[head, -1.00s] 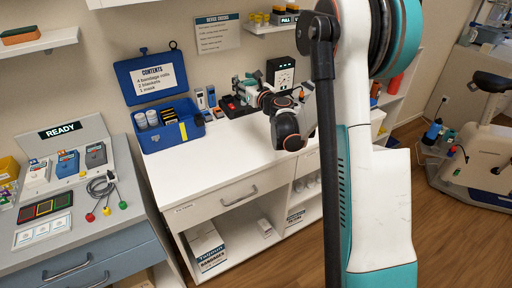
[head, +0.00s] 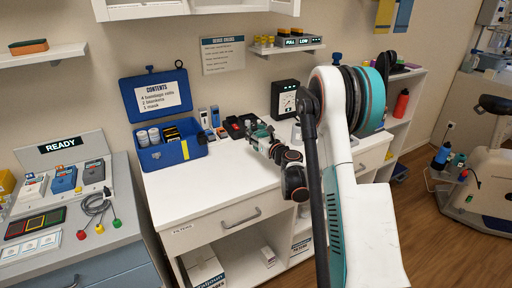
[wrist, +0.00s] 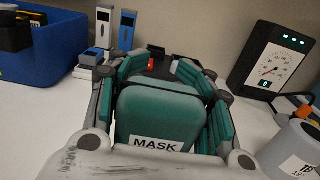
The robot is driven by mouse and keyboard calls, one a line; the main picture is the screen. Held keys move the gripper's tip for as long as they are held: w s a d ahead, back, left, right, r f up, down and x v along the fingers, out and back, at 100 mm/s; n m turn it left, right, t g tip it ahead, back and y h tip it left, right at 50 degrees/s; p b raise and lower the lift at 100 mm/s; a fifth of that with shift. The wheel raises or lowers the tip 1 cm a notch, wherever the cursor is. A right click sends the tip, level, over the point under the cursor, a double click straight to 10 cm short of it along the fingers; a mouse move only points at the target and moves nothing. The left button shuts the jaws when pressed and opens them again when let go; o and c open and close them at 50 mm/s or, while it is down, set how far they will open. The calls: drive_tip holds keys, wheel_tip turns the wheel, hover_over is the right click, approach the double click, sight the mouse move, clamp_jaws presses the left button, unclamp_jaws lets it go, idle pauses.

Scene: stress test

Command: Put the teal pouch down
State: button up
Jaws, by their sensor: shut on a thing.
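The teal pouch (wrist: 158,112), with a white MASK label, is between the fingers of my gripper (wrist: 160,85) in the wrist view. The fingers are shut on it from both sides. In the head view my gripper (head: 258,138) is low over the back part of the white counter (head: 205,190). My own arm stands to the right of it. I cannot tell whether the pouch touches the counter, as its underside is hidden.
The blue box (head: 165,156) with its CONTENTS lid stands to the left. Small blue and white devices (wrist: 127,30) stand beyond the gripper. A black gauge (wrist: 272,62) and a grey round container (wrist: 294,150) are close on the right. The front-left counter is clear.

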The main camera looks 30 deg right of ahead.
drive_tip(key=shift+f+b, duration=0.85)
drive_tip(key=shift+f, duration=1.55)
drive_tip(key=shift+f, duration=0.15)
drive_tip(key=o, duration=1.2)
drive_tip(key=shift+s+r, duration=0.2)
drive_tip(key=shift+s, duration=0.1)
drive_tip(key=shift+s+d+p, duration=0.1)
drive_tip(key=shift+s+p, duration=1)
drive_tip(key=shift+s, duration=2.4)
